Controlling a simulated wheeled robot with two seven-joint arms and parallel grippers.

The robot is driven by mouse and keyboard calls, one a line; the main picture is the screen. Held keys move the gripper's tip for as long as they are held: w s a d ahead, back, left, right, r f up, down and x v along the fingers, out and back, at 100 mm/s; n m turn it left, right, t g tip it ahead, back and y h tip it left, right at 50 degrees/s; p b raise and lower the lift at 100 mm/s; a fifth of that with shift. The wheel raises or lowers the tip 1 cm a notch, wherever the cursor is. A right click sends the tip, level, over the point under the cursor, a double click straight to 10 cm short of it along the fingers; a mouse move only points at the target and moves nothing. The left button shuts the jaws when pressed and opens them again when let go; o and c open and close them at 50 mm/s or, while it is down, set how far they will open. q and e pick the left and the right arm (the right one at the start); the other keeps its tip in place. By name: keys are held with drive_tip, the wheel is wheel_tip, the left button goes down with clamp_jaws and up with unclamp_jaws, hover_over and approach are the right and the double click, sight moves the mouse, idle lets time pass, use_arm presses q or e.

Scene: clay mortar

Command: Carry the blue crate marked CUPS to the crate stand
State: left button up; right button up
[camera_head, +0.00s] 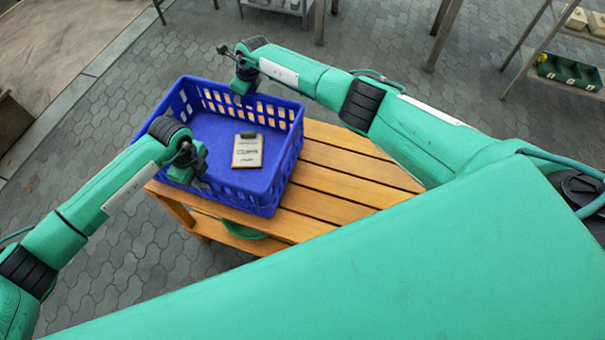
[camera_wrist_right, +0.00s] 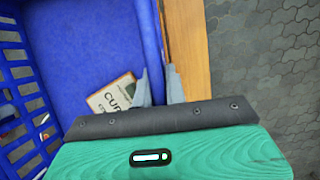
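The blue crate (camera_head: 283,172) with slotted walls sits on a slatted wooden table (camera_head: 345,165). A card (camera_head: 247,150) lies on its floor; in the right wrist view the card (camera_wrist_right: 112,92) reads "CUP", partly cut off. My left gripper (camera_head: 194,170) is at the crate's left wall; its fingertips are hard to make out. My right gripper (camera_head: 237,80) is at the far wall. In the right wrist view my right gripper (camera_wrist_right: 159,84) has its fingers apart, one on each side of the crate wall (camera_wrist_right: 152,40). I cannot tell which thing is the crate stand.
A green object (camera_head: 245,231) shows on the table's lower shelf. A shelf rack with a dark green bin (camera_head: 570,70) stands at the upper right. Another grey rack (camera_head: 280,8) is at the top edge. Paved floor (camera_head: 130,270) is clear around the table's left side.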

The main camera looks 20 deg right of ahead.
use_arm(q)
drive_tip(key=o, duration=0.3)
use_arm(e)
drive_tip(key=o, duration=0.3)
drive_tip(key=shift+d+r, duration=0.1)
drive_tip(key=shift+d, duration=0.05)
use_arm(q)
drive_tip(key=shift+o, duration=0.2)
use_arm(e)
drive_tip(key=shift+o, duration=0.2)
use_arm(q)
drive_tip(key=shift+r, duration=0.15)
wheel_tip(320, 180, up, 12)
drive_tip(key=shift+f, duration=0.2)
drive_tip(key=shift+r, duration=0.1)
use_arm(e)
drive_tip(key=v, duration=1.2)
drive_tip(key=shift+s, duration=0.1)
